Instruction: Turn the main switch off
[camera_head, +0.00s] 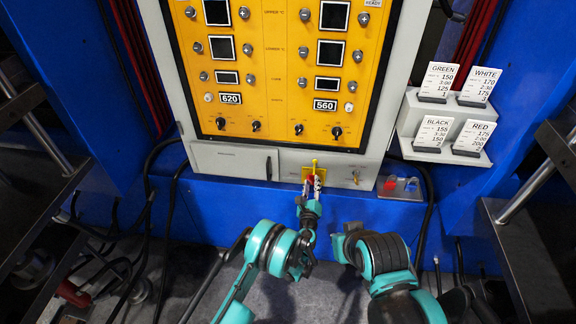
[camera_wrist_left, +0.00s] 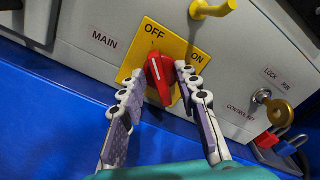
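The main switch is a red knob (camera_wrist_left: 160,78) on a yellow plate (camera_wrist_left: 180,42) marked OFF and ON, beside the label MAIN. The knob's upper end points toward OFF. My left gripper (camera_wrist_left: 159,72) has one finger on each side of the knob. The right-hand finger is very close to it or touching; a small gap shows at the left-hand finger. In the head view my left gripper (camera_head: 312,180) is at the bottom of the cabinet and partly covers the switch. My right arm is folded at the lower middle; its gripper does not show.
A yellow hook (camera_wrist_left: 214,9) sticks out above the switch. A key (camera_wrist_left: 277,107) and padlocks (camera_wrist_left: 280,141) are to the right. The orange control panel (camera_head: 280,70) is above. A card rack (camera_head: 447,125) is at the right. Cables (camera_head: 148,190) hang at the left.

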